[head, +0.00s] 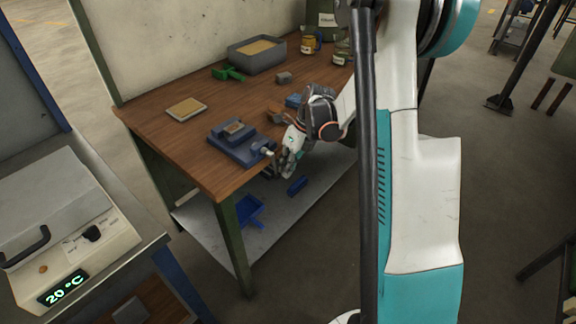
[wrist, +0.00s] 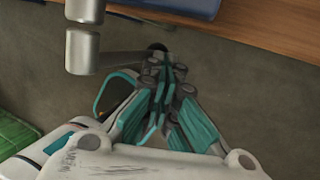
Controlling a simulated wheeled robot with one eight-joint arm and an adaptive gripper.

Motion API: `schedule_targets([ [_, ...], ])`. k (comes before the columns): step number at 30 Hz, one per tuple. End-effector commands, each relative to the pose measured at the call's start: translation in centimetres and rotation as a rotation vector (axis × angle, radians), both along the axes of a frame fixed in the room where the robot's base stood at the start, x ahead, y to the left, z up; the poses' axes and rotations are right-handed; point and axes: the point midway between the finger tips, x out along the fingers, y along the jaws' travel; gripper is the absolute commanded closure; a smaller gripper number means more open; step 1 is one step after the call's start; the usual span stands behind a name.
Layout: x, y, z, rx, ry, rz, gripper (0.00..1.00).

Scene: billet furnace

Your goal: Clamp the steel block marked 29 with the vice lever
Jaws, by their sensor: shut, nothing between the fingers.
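The blue vice (head: 232,150) sits near the front edge of the wooden bench. A small brownish-grey block (head: 235,128) rests in it; I cannot read its marking. The vice's metal spindle end (head: 267,151) points toward my gripper. In the wrist view the spindle (wrist: 82,45) is at upper left, and the lever (wrist: 125,60) runs right from it to a dark knob (wrist: 157,47). My gripper (head: 286,172) is shut and empty, just off the bench edge beside the lever. In the wrist view its fingertips (wrist: 165,72) are by the knob; I cannot tell whether they touch it.
The bench (head: 160,126) also holds a flat tan-topped slab (head: 187,108), a green tool (head: 228,73), a grey bin (head: 256,64), a grey block (head: 284,77) and jars (head: 311,43). A lower shelf holds a blue tray (head: 248,212). A furnace showing 20 °C (head: 63,288) stands at left.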

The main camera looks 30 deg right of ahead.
Motion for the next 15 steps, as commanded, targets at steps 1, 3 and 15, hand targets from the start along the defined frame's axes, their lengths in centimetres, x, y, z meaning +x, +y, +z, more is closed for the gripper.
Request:
schedule_targets([
  [1, -0.02, 0.06, -0.18, 0.018, 0.008, 0.000, 1.00],
  [3, -0.03, 0.23, -0.24, 0.040, 0.014, 0.000, 1.00],
  [15, -0.17, 0.53, -0.25, 0.080, 0.029, 0.001, 1.00],
])
